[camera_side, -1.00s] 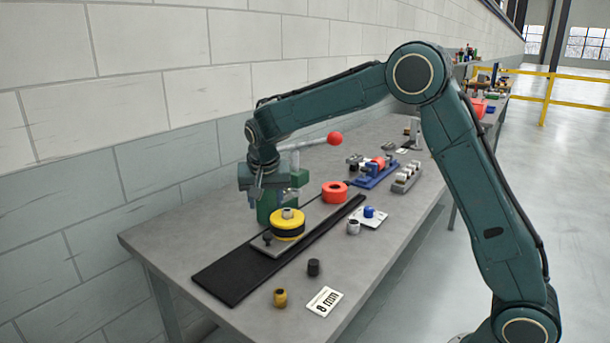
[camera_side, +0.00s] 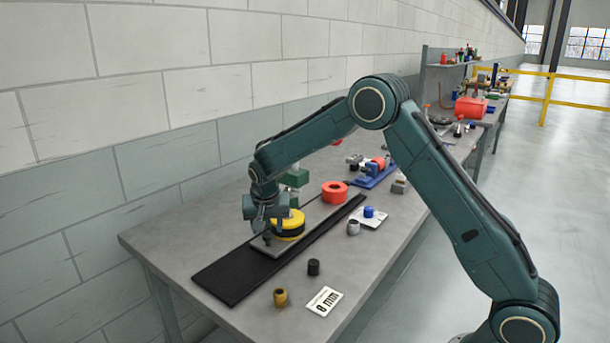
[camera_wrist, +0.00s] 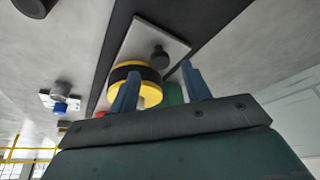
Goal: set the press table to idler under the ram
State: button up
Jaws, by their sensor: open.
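A yellow and black wheel (camera_side: 290,226) sits on a small grey plate (camera_side: 262,245) on the black track (camera_side: 240,272). The wheel (camera_wrist: 150,93) and plate (camera_wrist: 137,40) also show in the wrist view. A dark knob (camera_wrist: 160,56) stands on the plate beside the wheel. A red ring-shaped part (camera_side: 335,192) is farther along the track. The green press (camera_side: 296,178) is mostly hidden behind my arm. My gripper (camera_side: 264,232) is open and low at the knob's end of the plate. In the wrist view its fingers (camera_wrist: 160,88) are apart, nothing visibly clamped.
A black cylinder (camera_side: 314,267), a brass part (camera_side: 280,297) and a label card (camera_side: 324,300) lie near the front edge. A grey cylinder (camera_side: 353,228) and a blue part on a white card (camera_side: 369,216) stand right of the track. A blue fixture (camera_side: 375,172) is farther back.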

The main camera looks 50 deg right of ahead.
aim_at(268, 234)
jog(key=shift+x, duration=1.55)
jog(key=shift+d, duration=0.1)
grip_shut()
